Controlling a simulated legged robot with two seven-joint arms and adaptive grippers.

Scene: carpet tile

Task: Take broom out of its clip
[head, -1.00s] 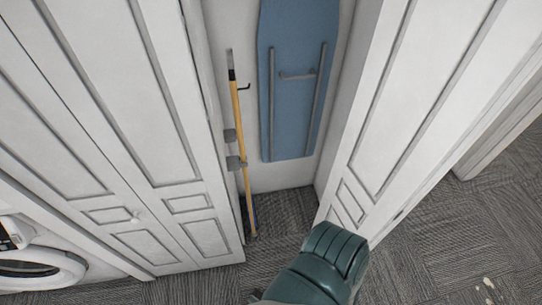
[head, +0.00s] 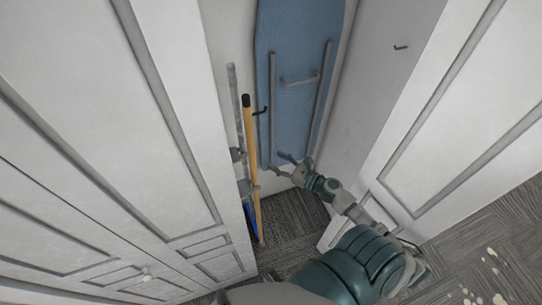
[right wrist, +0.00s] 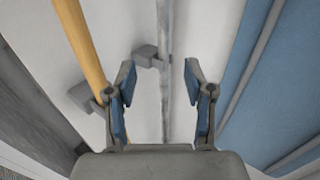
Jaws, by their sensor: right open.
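The broom (head: 251,150) has a yellow handle with a dark top end and stands upright along the closet's left wall. A grey clip (head: 247,187) sits at its handle, which also shows at upper left in the right wrist view (right wrist: 82,45). My right gripper (head: 276,163) is open and empty, to the right of the handle, with its fingers towards the left wall. In the right wrist view its fingers (right wrist: 160,72) flank a grey pole farther off, with the yellow handle outside and left of them. My left gripper is not in view.
A grey pole (head: 232,85) stands beside the broom with its own grey clip (head: 238,154). A blue ironing board (head: 296,70) hangs on the back wall. White door panels (head: 120,130) flank the opening. A small hook (head: 401,47) is on the right wall.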

